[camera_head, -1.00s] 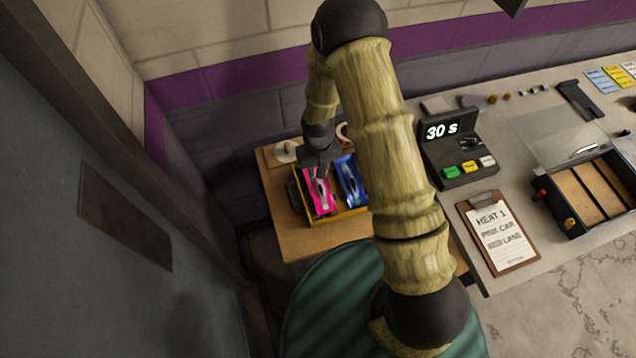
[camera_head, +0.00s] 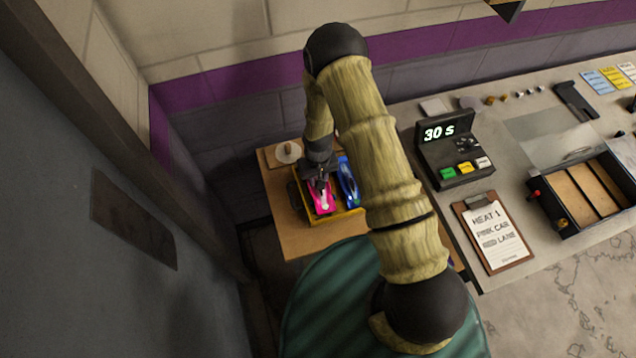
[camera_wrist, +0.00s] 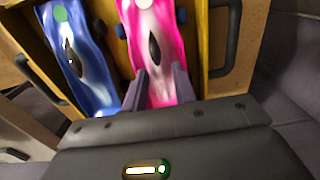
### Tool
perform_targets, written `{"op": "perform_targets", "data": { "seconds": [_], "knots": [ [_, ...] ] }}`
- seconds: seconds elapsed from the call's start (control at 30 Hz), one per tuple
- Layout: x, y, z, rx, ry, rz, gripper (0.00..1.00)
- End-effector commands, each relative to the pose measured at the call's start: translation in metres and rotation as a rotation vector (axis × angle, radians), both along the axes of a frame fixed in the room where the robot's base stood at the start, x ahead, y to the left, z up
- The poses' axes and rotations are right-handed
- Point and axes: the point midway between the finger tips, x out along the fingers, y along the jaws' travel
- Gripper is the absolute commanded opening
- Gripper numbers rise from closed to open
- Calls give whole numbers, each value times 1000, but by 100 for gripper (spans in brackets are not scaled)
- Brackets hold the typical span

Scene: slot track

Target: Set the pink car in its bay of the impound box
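The pink car (camera_head: 322,201) lies in a yellow-walled box (camera_head: 335,217) on the small wooden table at the left, beside a blue car (camera_head: 348,182). My gripper (camera_head: 319,183) is over the rear part of the pink car. In the wrist view, the two fingers (camera_wrist: 159,72) are apart, with pink car body (camera_wrist: 155,40) showing between them and a little outside the right one. Whether they press on the car cannot be told. The blue car (camera_wrist: 78,60) is left of the fingers. The car's underside is hidden.
The yellow box has dark handles (camera_wrist: 226,40). A white round object (camera_head: 288,152) stands behind it on the wooden table (camera_head: 290,238). To the right, a counter holds a timer (camera_head: 448,150), a clipboard (camera_head: 493,232) and a black partitioned box with a clear lid (camera_head: 570,232).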

Motion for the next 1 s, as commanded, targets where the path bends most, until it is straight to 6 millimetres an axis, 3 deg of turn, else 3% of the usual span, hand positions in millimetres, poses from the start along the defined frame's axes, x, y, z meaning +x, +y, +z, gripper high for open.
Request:
{"op": "perform_targets", "data": {
  "seconds": [0.17,0.63,0.67,0.8,1.0],
  "knots": [
    [0,0,-8,0,-1,0,27],
    [0,0,-8,0,-1,0,27],
    [0,0,-8,0,-1,0,25],
    [0,0,-8,0,-1,0,0],
    [0,0,-8,0,-1,0,0]
  ]
}}
